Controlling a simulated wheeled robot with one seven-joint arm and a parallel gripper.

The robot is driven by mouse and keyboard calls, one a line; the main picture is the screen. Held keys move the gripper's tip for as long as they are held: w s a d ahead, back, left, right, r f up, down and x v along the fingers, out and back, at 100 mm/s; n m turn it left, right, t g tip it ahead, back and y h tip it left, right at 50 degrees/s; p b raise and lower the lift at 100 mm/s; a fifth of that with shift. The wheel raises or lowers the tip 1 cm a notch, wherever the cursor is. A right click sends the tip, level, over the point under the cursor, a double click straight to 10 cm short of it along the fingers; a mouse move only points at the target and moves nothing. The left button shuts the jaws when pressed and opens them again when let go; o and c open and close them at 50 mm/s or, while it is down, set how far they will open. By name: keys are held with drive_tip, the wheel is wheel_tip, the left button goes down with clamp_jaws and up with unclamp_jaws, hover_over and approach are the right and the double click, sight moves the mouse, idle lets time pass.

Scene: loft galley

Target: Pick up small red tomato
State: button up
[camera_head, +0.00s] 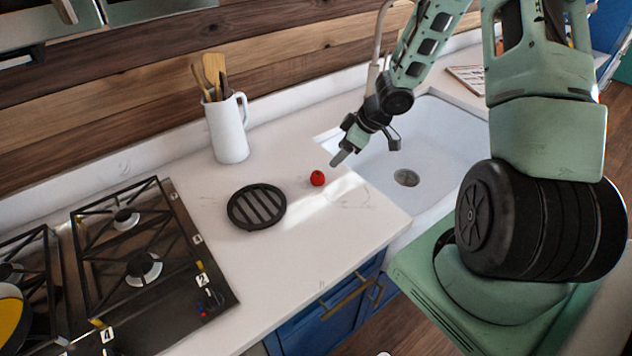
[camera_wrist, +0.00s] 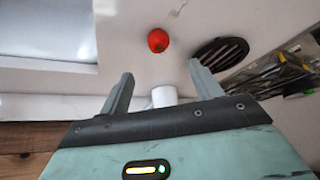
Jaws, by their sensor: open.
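The small red tomato (camera_head: 317,178) sits on the white counter, between the black round trivet and the sink. It also shows in the wrist view (camera_wrist: 158,40), beyond my fingertips and roughly centred between them. My gripper (camera_head: 340,157) is above the counter near the sink's left edge, just up and right of the tomato in the head view. In the wrist view its two fingers (camera_wrist: 160,82) are spread apart with nothing between them touching. The gripper is apart from the tomato.
A black slatted trivet (camera_head: 257,206) lies left of the tomato. A white jug (camera_head: 228,130) with wooden utensils stands behind it near the wall. The sink (camera_head: 440,140) is at right, the gas hob (camera_head: 140,260) at left. The counter in front of the tomato is clear.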

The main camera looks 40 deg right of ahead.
sight(322, 174)
drive_tip(key=b+x, duration=0.2)
drive_tip(key=x, duration=0.5)
drive_tip(key=shift+d+x, duration=0.1)
drive_tip(key=shift+x, duration=1.2)
drive_tip(key=shift+d+x, duration=0.15)
drive_tip(key=shift+x, duration=1.2)
drive_tip(key=shift+s+f, duration=0.1)
drive_tip(key=c, duration=1.1)
